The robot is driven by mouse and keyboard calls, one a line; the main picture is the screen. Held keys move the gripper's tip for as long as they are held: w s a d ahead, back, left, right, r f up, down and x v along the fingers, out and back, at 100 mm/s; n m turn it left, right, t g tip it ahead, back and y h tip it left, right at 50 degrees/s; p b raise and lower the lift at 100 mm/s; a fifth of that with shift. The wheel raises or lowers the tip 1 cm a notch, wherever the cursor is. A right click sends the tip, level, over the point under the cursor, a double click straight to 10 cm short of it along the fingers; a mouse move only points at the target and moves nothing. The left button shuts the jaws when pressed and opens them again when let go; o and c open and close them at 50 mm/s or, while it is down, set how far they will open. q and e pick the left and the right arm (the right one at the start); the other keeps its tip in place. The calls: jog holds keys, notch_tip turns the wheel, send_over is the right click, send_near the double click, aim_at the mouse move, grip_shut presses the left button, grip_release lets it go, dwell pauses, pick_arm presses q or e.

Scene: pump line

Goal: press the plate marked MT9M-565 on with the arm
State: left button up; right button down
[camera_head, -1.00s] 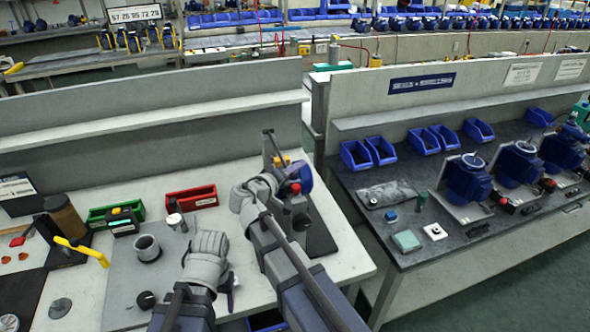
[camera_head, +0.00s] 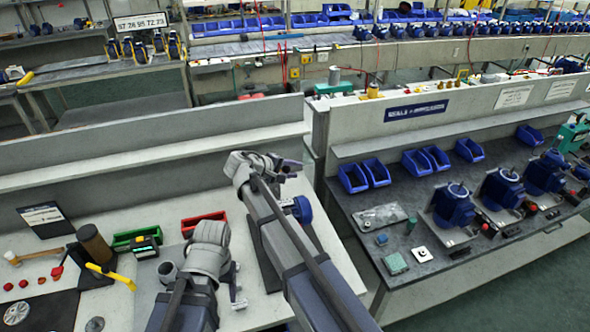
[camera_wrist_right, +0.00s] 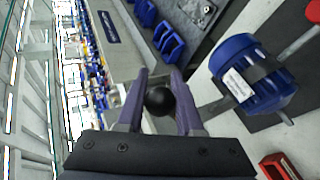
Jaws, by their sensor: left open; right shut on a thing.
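My right gripper (camera_head: 290,169) is above the bench near a blue pump part (camera_head: 302,208). In the right wrist view, its purple fingers (camera_wrist_right: 160,98) are shut on a black ball knob (camera_wrist_right: 159,102). A grey bar (camera_wrist_right: 212,108) shows between the fingers and the blue part (camera_wrist_right: 262,80); I cannot tell how it joins the knob. The blue part carries a white plate (camera_wrist_right: 238,84) whose marking is too small to read. In the head view my right arm hides most of the press. My left gripper (camera_head: 237,289) is open and empty over the bench.
A red bin (camera_head: 203,222) and a green bin (camera_head: 135,238) stand behind my left wrist. A yellow-handled tool (camera_head: 112,276), a brown cylinder (camera_head: 95,243) and small red parts lie at left. The dark bench at right holds blue motors (camera_head: 453,205) and blue bins (camera_head: 352,177).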

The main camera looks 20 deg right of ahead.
jog(key=w+r+p, duration=0.4)
jog(key=w+r, duration=0.1)
jog(key=r, duration=0.1)
jog(key=shift+w+a+p, duration=0.15)
jog(key=shift+w+p, duration=0.15)
jog(key=w+r+p, duration=0.3)
jog(key=w, duration=0.5)
jog(key=shift+w+a+r, duration=0.15)
jog(key=shift+w+a, duration=0.05)
jog(key=shift+w, duration=0.1)
jog(key=c, duration=1)
grip_release()
jog(key=shift+o, duration=0.8)
jog(key=shift+w+a, duration=0.1)
jog(key=shift+w, duration=0.05)
